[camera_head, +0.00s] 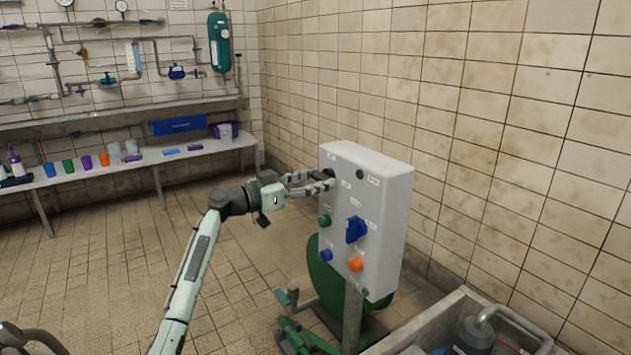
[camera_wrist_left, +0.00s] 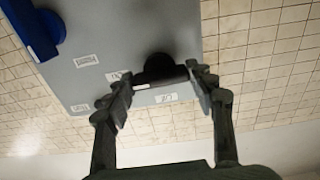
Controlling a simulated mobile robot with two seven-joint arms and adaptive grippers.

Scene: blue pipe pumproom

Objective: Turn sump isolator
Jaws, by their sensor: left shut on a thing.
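A light grey control box (camera_head: 385,200) stands on a post, its front panel facing left. My left gripper (camera_head: 328,180) reaches the panel's upper left corner and is shut on a black rotary knob (camera_wrist_left: 160,68). In the left wrist view, the gripper's fingers (camera_wrist_left: 160,92) lie on either side of this knob. The knob is mostly hidden by the fingers in the head view. Small white labels sit by the controls, too small to read, so I cannot tell which one names the sump isolator. My right gripper is not in view.
The panel also carries a large blue handle (camera_head: 354,229), a green knob (camera_head: 325,220), a small blue knob (camera_head: 326,256) and an orange knob (camera_head: 355,264). Green pump parts (camera_head: 325,275) stand behind and below. A concrete trough (camera_head: 420,332) is at lower right. The tiled floor at left is clear.

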